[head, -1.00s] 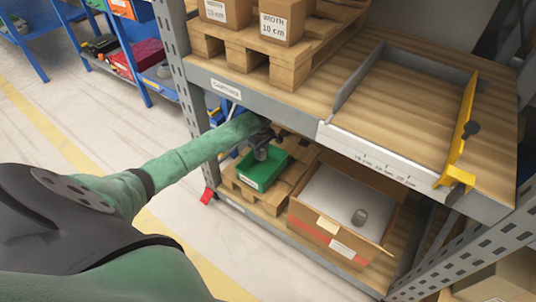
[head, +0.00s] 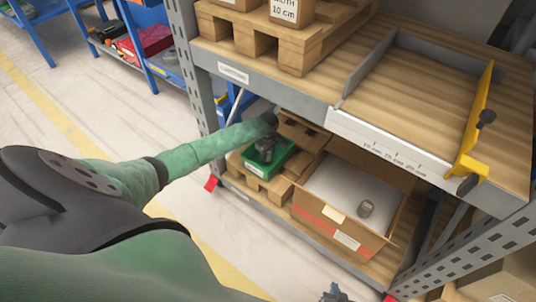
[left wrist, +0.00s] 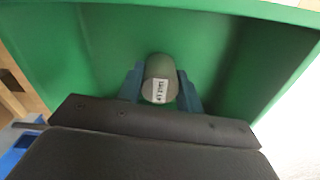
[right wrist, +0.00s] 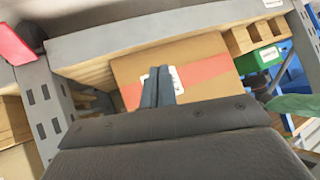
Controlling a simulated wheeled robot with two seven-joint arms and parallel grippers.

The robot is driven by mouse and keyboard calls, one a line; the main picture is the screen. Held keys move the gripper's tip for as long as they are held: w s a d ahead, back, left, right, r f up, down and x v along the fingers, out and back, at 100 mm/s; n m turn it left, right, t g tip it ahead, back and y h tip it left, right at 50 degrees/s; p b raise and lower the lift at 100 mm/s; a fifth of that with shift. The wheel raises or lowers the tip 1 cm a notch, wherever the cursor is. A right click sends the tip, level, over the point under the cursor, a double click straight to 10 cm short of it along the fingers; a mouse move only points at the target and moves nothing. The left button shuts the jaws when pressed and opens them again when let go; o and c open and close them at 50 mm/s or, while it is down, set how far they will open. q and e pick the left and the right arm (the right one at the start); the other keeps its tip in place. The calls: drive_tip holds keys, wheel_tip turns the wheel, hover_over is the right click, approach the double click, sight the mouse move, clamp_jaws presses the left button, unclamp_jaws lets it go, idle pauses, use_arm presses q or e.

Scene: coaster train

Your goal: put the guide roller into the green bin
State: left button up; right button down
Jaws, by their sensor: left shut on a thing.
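A grey-green roller (left wrist: 160,70) with a small white label is held between the blue fingers of my left gripper (left wrist: 160,92). The label is too blurred to read with certainty. The roller is inside or just over the green bin (left wrist: 75,60), whose walls surround it in the left wrist view. In the head view, my left gripper (head: 264,152) is at the green bin (head: 258,171) on the lower shelf, partly hiding its inside. My right gripper (right wrist: 160,88) is shut with nothing visible between its fingers, in front of the shelf.
The bin rests on a wooden pallet (head: 240,172). The upper shelf (head: 285,100) hangs over both, and a grey upright (head: 186,60) stands left.

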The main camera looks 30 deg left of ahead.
use_arm(q)
drive_tip(key=shift+f, duration=0.15)
use_arm(e)
drive_tip(key=shift+s+f, duration=0.3)
drive_tip(key=shift+f, duration=0.05)
idle(0.3)
use_arm(q)
drive_tip(key=o, duration=1)
use_arm(e)
drive_tip(key=shift+s+f+g, duration=0.15)
drive_tip(key=shift+g, duration=0.15)
use_arm(q)
drive_tip(key=shift+r, duration=0.45)
wheel_tip(320, 180, up, 2)
drive_tip(key=shift+r+p, duration=0.15)
drive_tip(key=shift+p, duration=0.15)
wheel_tip(320, 180, up, 9)
drive_tip(key=shift+p, duration=0.7)
use_arm(e)
drive_tip(key=shift+g, duration=0.9)
drive_tip(key=s, duration=0.1)
drive_tip(key=s+f, duration=0.2)
drive_tip(key=s, duration=0.1)
drive_tip(key=shift+d+f, duration=0.2)
drive_tip(key=shift+d, duration=0.05)
